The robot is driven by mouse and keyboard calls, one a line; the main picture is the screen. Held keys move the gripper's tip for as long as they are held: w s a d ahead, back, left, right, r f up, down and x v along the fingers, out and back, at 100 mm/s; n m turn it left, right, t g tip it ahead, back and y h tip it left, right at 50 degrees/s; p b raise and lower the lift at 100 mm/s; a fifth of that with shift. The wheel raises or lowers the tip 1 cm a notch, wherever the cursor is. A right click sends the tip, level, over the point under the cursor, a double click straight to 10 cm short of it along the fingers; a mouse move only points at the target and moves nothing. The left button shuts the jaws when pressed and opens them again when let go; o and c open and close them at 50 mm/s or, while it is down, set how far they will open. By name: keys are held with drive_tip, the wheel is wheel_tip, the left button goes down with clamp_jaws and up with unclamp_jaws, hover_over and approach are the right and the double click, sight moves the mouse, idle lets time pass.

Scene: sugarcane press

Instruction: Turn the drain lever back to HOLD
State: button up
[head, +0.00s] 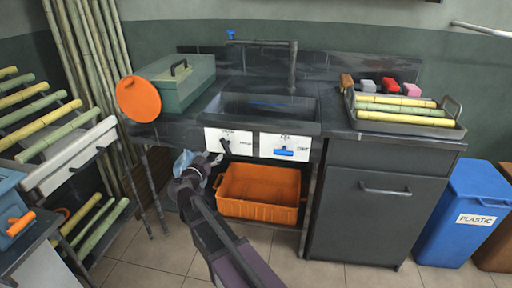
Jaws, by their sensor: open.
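Two white plates sit on the front of the sink, their small lettering too blurred to read with certainty. The right plate (270,145) carries a blue lever (285,152) lying roughly level. I cannot tell from the lettering which is the drain lever. My gripper (213,160) is open, just below and left of the black lever. I cannot tell whether it touches the lever.
The dark sink (262,104) with its tap (292,70) is above. An orange crate (260,205) stands under it. A dark cabinet (365,225) is at right, and a rack of cane (65,165) at left. A tray (435,124) of cane pieces rests on the counter.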

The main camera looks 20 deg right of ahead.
drive_tip(key=s+d+r+n+g+y+p, duration=0.2)
drive_tip(key=s+d+r+g+p, duration=0.3)
drive_tip(key=p, duration=0.9)
drive_tip(key=s+d+r+n+g+y+p, duration=0.2)
drive_tip(key=s+d+r+g+p, duration=0.3)
drive_tip(key=s+p, duration=0.7)
drive_tip(key=shift+d+r+g+y+p, duration=0.4)
drive_tip(key=shift+r+g+y+p, duration=0.5)
drive_tip(key=shift+r+p, duration=0.4)
drive_tip(key=shift+f, duration=0.1)
drive_tip(key=shift+o, duration=0.2)
